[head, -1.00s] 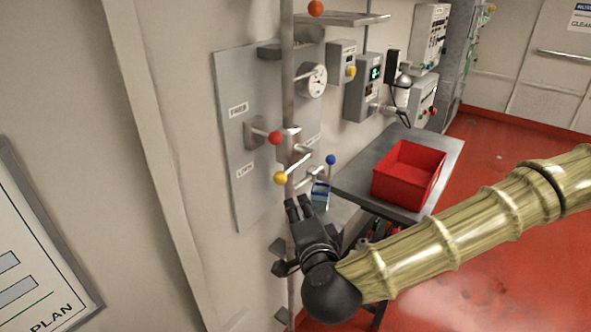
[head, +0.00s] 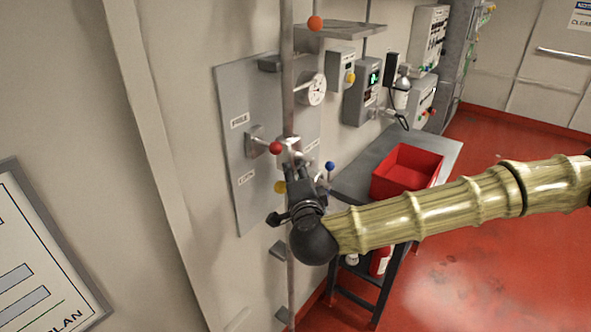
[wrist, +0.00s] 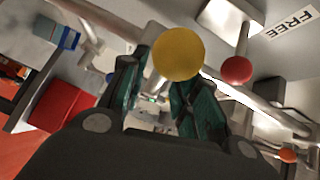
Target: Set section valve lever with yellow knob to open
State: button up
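The yellow knob (head: 280,187) of the section valve lever shows at the left side of my gripper (head: 300,190) in the head view. My gripper hides most of its lever there. In the wrist view the yellow knob (wrist: 178,53) is large, at the tips of my two fingers (wrist: 160,75). The fingers are spread, one on each side of it; I cannot tell if either touches it. The red knob (head: 275,148) is just above, and it also shows in the wrist view (wrist: 237,70).
A blue knob (head: 330,166) sits right of my gripper and an orange knob (head: 315,23) high on the vertical pipe (head: 290,90). A grey wall plate (head: 235,85) carries labels, one reading FREE. A red bin (head: 390,185) stands on a bench at the right.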

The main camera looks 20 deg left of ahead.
jog(key=shift+w+a+f, duration=0.1)
jog(key=shift+w+a, duration=0.1)
jog(key=shift+w, duration=0.25)
grip_shut()
